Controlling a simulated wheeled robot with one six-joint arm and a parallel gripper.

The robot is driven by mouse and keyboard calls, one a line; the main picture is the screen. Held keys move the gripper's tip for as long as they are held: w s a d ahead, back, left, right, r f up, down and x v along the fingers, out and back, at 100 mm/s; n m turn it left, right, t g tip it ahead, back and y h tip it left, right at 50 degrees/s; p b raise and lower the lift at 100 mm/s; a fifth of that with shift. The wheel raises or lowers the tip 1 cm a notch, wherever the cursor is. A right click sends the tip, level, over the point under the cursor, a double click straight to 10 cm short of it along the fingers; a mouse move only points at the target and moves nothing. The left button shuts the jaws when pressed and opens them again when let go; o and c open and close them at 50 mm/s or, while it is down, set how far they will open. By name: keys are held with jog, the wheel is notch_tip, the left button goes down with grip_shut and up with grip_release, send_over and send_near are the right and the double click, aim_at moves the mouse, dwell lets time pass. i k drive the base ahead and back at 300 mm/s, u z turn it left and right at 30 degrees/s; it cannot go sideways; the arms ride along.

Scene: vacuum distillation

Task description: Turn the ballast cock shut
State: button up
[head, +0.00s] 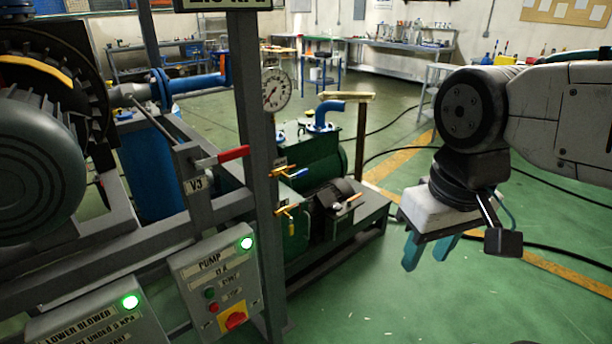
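Several small valves sit by the green pump (322,160), and no readable label marks one as the ballast cock. A brass cock with a blue handle (299,174) sticks out to the right of the grey post. A small tan-tipped lever (347,201) shows on the dark part in front of the pump. My gripper (429,257) hangs to the right of them all, fingers down and apart, with nothing between them.
A red-handled valve (232,155) marked V3 is on the left frame. The grey post (256,150) stands left of the cocks, and a brown post (361,140) behind the pump. A pump control box (217,280) is below. Green floor (420,315) is clear under my gripper.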

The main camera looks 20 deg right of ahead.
aim_at(305, 171)
jog(key=k, duration=0.5)
jog(key=z, duration=0.75)
jog(key=i, duration=0.75)
jog(key=u, duration=0.9)
